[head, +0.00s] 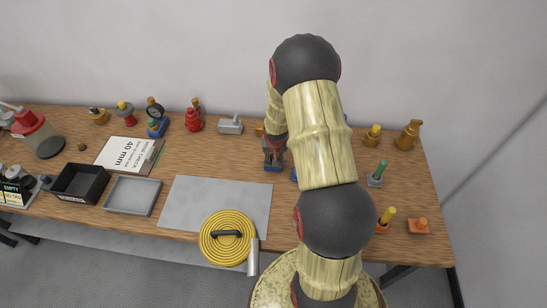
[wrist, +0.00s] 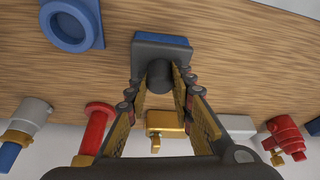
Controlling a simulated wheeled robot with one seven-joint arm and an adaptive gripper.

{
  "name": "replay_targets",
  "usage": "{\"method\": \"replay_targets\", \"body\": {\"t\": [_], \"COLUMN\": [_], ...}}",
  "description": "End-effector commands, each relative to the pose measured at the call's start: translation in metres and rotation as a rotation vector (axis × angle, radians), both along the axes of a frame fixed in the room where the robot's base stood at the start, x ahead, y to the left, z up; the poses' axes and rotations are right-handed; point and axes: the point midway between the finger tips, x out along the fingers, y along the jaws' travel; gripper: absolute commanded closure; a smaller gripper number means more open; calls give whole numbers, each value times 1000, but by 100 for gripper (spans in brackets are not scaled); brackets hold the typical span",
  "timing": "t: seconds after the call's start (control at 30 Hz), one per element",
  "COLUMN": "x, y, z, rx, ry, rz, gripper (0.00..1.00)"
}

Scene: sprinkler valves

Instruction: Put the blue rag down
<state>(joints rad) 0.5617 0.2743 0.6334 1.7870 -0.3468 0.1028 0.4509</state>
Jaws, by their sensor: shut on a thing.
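My gripper (wrist: 160,82) is shut on the dark round stem (wrist: 160,75) of a dark block with a blue face (wrist: 163,45). In the head view my gripper (head: 273,147) is over the middle of the workbench, and the blue-edged block (head: 273,167) shows just below it. I cannot tell whether the block touches the wood. No blue cloth that I can make out as a rag shows in either view. My arm hides part of the bench behind it.
A blue part with a round ring (wrist: 72,25) lies beside the held block. A red fitting (wrist: 93,128), a gold fitting (wrist: 165,123) and a red valve (wrist: 285,135) stand towards the wall. A grey mat (head: 195,200) with a coiled yellow hose (head: 228,250) is left of my arm.

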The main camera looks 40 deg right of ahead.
Motion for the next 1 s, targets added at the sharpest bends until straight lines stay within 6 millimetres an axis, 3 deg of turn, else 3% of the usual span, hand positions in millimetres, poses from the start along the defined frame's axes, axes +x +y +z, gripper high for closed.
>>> {"method": "replay_targets", "body": {"t": [0.4,0.43,0.73,1.0], "x": [1,1,1,1], "y": [0,0,0,0], "z": [-7,-6,-6,-5], "rx": [-1,-1,-1,-1], "ry": [-3,-2,-2,-2], "rz": [0,0,0,0], "gripper": [100,75,58,58]}}
